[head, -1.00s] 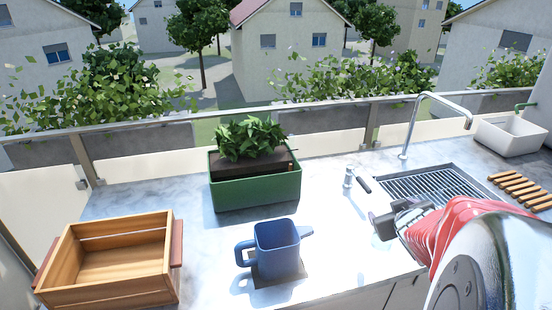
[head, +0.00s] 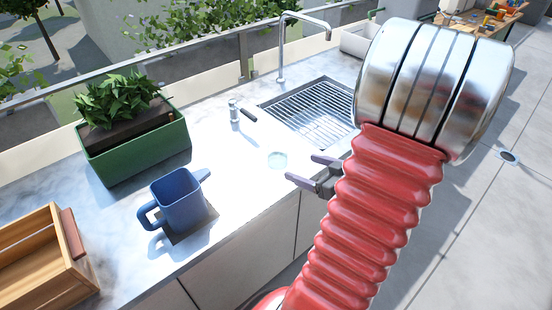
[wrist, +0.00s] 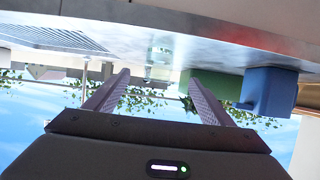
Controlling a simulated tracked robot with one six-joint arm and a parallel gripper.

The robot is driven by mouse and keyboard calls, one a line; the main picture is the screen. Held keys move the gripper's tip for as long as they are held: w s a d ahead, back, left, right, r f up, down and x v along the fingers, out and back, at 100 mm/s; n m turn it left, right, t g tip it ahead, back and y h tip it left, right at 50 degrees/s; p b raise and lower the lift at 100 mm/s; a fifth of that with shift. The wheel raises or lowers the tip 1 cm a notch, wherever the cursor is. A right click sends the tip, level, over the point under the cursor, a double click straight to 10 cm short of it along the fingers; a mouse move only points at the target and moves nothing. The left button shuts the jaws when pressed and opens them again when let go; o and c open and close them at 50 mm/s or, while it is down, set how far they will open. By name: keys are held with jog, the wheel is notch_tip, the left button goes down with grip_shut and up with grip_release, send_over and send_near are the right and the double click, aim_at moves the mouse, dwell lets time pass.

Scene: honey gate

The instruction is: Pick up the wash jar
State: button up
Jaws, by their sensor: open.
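A small clear glass jar (head: 277,160), which I take to be the wash jar, stands on the counter near its front edge, in front of the sink. My gripper (head: 303,169) is open and empty, just right of the jar in the head view, with its fingers pointing toward it and a small gap between. The wrist view is upside down. There the jar (wrist: 159,54) hangs from the counter at the top, beyond and between the two open fingertips of my gripper (wrist: 156,72). The jar is see-through, so its contents and edges are hard to tell.
A sink with a rack (head: 308,106) and a tall tap (head: 281,50) are behind the jar. A small lever fixture (head: 234,112) stands behind left. A blue watering can (head: 178,203), green planter (head: 140,150) and wooden crate (head: 45,262) stand left. The counter around the jar is clear.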

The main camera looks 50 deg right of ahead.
aim_at(284, 161)
jog(key=x, duration=0.7)
jog(key=shift+w+f, duration=0.2)
jog(key=shift+w, duration=0.15)
jog(key=shift+w+f, duration=0.15)
jog(key=shift+w, duration=0.25)
jog(key=shift+x, duration=2.6)
jog(key=shift+d, duration=0.2)
jog(key=shift+c, duration=0.5)
jog(key=c, duration=1.3)
